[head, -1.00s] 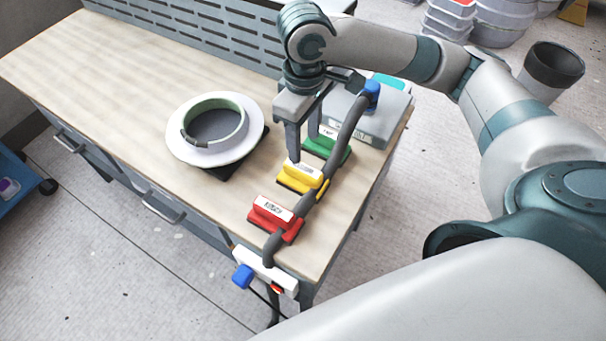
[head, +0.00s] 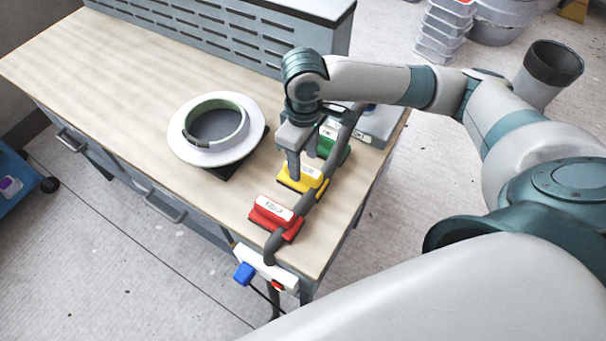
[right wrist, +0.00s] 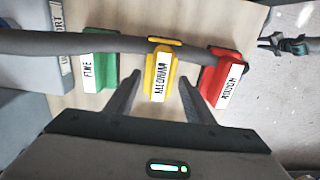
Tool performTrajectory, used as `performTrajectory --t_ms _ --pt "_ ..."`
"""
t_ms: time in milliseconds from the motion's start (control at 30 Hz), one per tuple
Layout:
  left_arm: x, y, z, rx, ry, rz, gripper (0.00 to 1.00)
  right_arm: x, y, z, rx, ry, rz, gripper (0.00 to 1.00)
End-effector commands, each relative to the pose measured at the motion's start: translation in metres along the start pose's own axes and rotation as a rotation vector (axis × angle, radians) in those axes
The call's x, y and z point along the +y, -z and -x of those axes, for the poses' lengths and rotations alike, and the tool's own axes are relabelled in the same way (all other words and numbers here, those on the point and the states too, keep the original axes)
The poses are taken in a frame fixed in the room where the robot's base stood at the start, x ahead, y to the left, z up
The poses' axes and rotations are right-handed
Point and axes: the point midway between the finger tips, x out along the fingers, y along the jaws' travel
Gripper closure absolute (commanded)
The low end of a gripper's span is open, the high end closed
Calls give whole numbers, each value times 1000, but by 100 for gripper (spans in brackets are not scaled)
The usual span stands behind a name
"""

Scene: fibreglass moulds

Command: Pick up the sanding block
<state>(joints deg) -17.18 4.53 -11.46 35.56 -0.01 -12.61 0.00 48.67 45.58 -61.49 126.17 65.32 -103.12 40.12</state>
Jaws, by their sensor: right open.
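Three sanding blocks stand in a row on the bench: a red one (head: 273,213), a yellow one (head: 302,177) and a green one (head: 331,138). In the right wrist view their labels read ROUGH on red (right wrist: 222,80), MEDIUM on yellow (right wrist: 160,74) and FINE on green (right wrist: 97,62). My right gripper (head: 303,172) is open and empty, low over the yellow block. In the right wrist view its two fingers (right wrist: 160,95) point to either side of the yellow block. Whether they touch it, I cannot tell. My left gripper is out of view.
A thick grey hose (head: 318,196) runs across the blocks' right side, close to my right gripper. A round mould ring (head: 214,122) on a white disc sits left. A grey box (head: 378,126) stands behind the blocks. Bare bench (head: 110,75) lies far left.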

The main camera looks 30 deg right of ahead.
Motion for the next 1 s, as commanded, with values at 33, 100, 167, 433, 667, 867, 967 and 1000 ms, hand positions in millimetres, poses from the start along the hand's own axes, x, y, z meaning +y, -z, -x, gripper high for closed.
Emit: performTrajectory --t_ms 33,100,167,433,667,867,967,1000 --pt "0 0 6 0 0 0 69 -1 -1 -4 -4 0 -1 52" --pt "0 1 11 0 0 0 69 -1 0 -13 -5 1 0 52" --pt "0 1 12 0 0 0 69 -2 0 -22 -4 1 0 52" --pt "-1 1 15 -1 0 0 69 -1 0 -40 0 -1 0 52" --pt "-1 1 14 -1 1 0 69 -1 0 -40 1 0 0 52" --pt "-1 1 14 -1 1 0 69 -1 0 -40 1 0 0 56" --pt "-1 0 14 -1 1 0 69 -1 0 -40 1 0 0 80" --pt "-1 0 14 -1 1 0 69 -1 0 -40 1 0 0 90"
